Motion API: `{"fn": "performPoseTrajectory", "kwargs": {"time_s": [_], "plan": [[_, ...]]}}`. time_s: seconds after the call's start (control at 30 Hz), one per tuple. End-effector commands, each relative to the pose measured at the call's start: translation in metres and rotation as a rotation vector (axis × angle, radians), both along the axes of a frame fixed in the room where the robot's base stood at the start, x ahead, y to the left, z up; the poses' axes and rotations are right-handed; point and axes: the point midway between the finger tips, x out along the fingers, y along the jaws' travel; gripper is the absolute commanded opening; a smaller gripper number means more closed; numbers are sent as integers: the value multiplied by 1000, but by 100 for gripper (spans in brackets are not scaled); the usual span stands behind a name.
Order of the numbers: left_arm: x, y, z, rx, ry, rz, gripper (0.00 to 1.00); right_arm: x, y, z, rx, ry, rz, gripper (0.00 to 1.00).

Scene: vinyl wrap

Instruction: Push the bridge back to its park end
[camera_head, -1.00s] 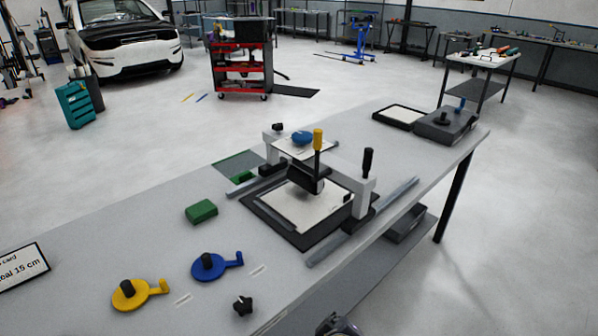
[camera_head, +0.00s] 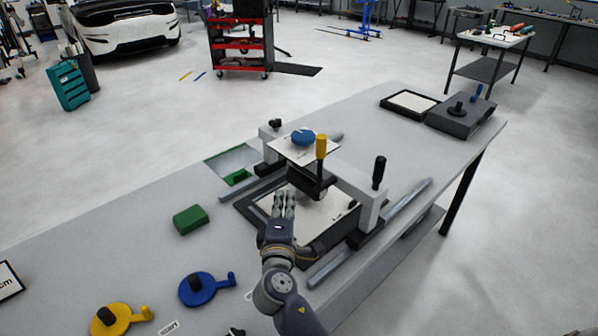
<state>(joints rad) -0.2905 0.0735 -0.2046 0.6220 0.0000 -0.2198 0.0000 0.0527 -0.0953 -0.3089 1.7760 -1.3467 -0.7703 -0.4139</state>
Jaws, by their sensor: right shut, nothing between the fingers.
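The bridge (camera_head: 350,186) is a pale gantry with a post at each side. It stands on two grey rails (camera_head: 412,205) across a black-framed bed with a pale sheet (camera_head: 320,222). A yellow-topped handle (camera_head: 321,147) and a dark carriage sit at its middle, and a black knob (camera_head: 379,171) tops its right post. My right gripper (camera_head: 283,194) is shut and empty over the near left part of the bed, fingers pointing towards the bridge. I cannot tell whether the fingertips touch it. My left gripper is not in view.
A white plate with a blue disc (camera_head: 303,137) sits behind the carriage. A green block (camera_head: 190,219), a blue crank (camera_head: 205,289) and a yellow crank (camera_head: 119,320) lie left of the bed. A dark box (camera_head: 464,118) stands at the far end.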

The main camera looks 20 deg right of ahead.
Motion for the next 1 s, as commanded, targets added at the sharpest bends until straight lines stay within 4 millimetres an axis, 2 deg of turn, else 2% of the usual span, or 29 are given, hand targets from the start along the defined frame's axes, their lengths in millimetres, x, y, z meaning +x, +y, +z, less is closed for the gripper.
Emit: {"fn": "performPoseTrajectory", "kwargs": {"time_s": [0.03, 0.1, 0.17, 0.27, 0.33, 0.43, 0.57, 0.67, 0.9, 1.0], "plan": [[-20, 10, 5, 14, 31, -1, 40, 10, -6, 4, -2, 0, -2, 0], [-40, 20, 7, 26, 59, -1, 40, 23, -12, 4, -1, 0, -3, 0], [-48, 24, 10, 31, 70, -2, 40, 33, -16, 4, 0, 0, -2, 0], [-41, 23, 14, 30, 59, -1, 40, 49, -24, 3, 0, 0, -3, 0], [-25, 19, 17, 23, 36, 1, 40, 58, -28, 3, 0, 1, -3, 0], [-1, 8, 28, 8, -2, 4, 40, 62, -46, 4, -2, 3, -5, 0], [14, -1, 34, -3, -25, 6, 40, 67, -58, 2, 0, 1, -3, 0], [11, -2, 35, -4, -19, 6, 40, 69, -63, 2, 3, 1, -3, 0], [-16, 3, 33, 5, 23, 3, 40, 70, -65, 0, 4, 1, -2, 0], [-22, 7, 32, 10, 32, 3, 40, 70, -65, 0, 4, 1, -2, 0]]}}
